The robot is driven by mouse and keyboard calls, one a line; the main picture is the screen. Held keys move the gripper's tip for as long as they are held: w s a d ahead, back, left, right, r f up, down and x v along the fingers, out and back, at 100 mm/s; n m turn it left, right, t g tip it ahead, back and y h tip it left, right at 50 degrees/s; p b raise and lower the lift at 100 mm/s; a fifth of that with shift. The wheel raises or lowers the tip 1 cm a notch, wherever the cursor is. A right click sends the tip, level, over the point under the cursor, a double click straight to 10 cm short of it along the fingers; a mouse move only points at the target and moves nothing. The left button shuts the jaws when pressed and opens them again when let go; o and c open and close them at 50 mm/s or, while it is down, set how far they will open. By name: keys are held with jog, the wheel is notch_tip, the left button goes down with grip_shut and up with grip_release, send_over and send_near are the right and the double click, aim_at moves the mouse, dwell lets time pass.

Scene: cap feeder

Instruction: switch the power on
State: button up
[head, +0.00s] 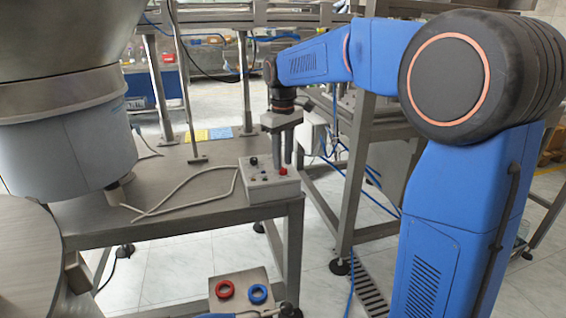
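A pale grey control box (271,187) sits at the right corner of the metal table. My gripper (283,164) points down behind and above the box's right part, near the red button. Its fingers look close together, but their gap is unclear. I cannot tell whether it touches the box. Which control is the power switch, and its position, cannot be made out.
A grey cable (170,211) runs from the box across the table (85,215) to the large feeder bowl's blue-grey base (65,150) at left. A metal post (182,85) stands behind the box. A panel with red and blue rings (240,288) is low in front.

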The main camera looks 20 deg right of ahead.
jog(key=shift+f, duration=0.75)
jog(key=shift+c, duration=0.4)
grip_shut()
jog(key=shift+m, duration=0.4)
jog(key=m, duration=1.1)
